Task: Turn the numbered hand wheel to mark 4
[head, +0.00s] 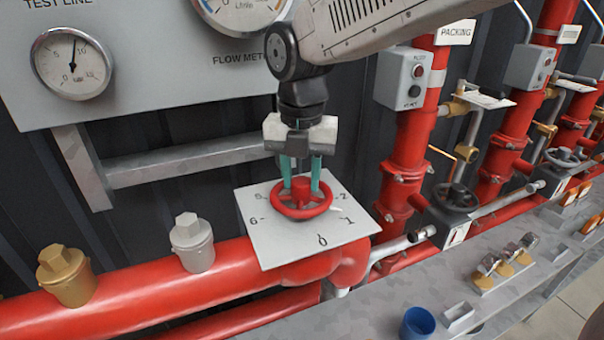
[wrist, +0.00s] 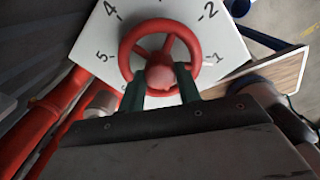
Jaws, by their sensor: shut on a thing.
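The red hand wheel (head: 301,208) lies on a tilted white plate (head: 262,236) with numbers around it. In the head view 5, 6, 0, 1 and 2 show, and my gripper hides the far side. The wheel also shows in the wrist view (wrist: 126,56), with 4, 5, 2 and 1 readable on the plate (wrist: 232,58). My gripper (head: 300,184) points down with its teal fingers inside the rim. It is shut on the wheel, one finger on each side of the hub.
A gauge panel (head: 130,100) stands behind at the left. A red pipe (head: 140,296) with a brass cap (head: 66,274) and a grey cap (head: 192,242) runs in front. A dark valve wheel (head: 457,197) is at the right. A blue cup (head: 418,323) stands on the grey bench.

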